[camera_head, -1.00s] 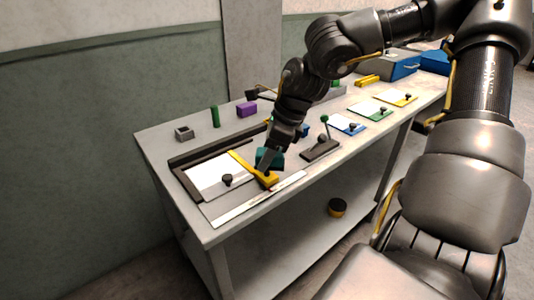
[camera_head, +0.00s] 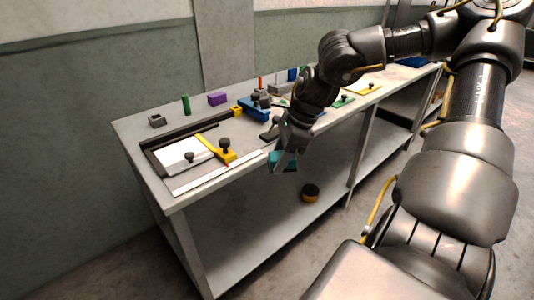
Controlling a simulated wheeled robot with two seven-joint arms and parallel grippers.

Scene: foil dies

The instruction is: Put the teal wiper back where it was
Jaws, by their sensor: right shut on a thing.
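The teal wiper (camera_head: 276,163) is a teal block held in my right gripper (camera_head: 284,152), which points down and is shut on it. The gripper hides part of the wiper. Both appear at the bench's front edge, to the right of the framed plate with the yellow bar. I cannot tell how far they are in front of the edge. My left gripper is not in view.
The grey bench (camera_head: 135,134) carries a dark frame with a white plate (camera_head: 182,155) and a yellow bar (camera_head: 220,150). Behind are a green cylinder (camera_head: 186,105), a purple block (camera_head: 217,98) and a grey square holder (camera_head: 157,120).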

